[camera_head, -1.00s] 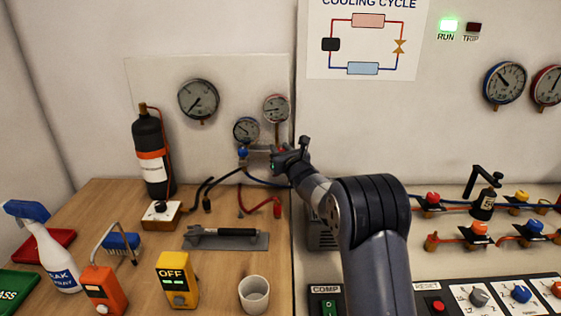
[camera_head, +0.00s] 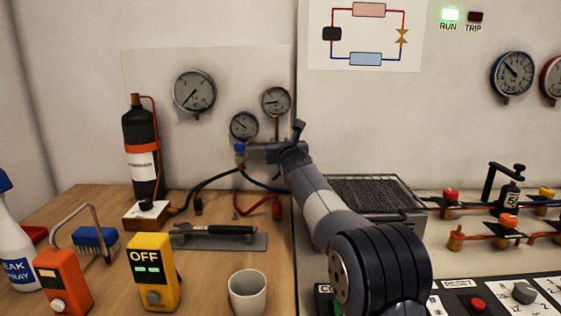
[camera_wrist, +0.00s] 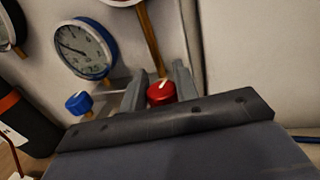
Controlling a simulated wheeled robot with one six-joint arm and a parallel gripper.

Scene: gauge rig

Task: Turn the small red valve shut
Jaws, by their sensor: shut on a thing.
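The small red valve (camera_wrist: 161,94) is a round red knob with a pale pointer mark, seen in the wrist view below a brass stem. The two fingers of my gripper (camera_wrist: 158,80) stand on either side of it and are shut on it. In the head view my gripper (camera_head: 280,152) is at the manifold below the small gauges, and it hides the red knob there. A matching blue valve (camera_wrist: 79,102) is just left of my fingers; it also shows in the head view (camera_head: 239,150).
Small gauges (camera_head: 243,126) and (camera_head: 276,101) sit above the manifold on the wall panel. Black, blue and red hoses (camera_head: 240,200) hang below it. A black cylinder (camera_head: 143,155) stands at left. A yellow meter (camera_head: 152,270) and a cup (camera_head: 248,290) stand on the bench in front.

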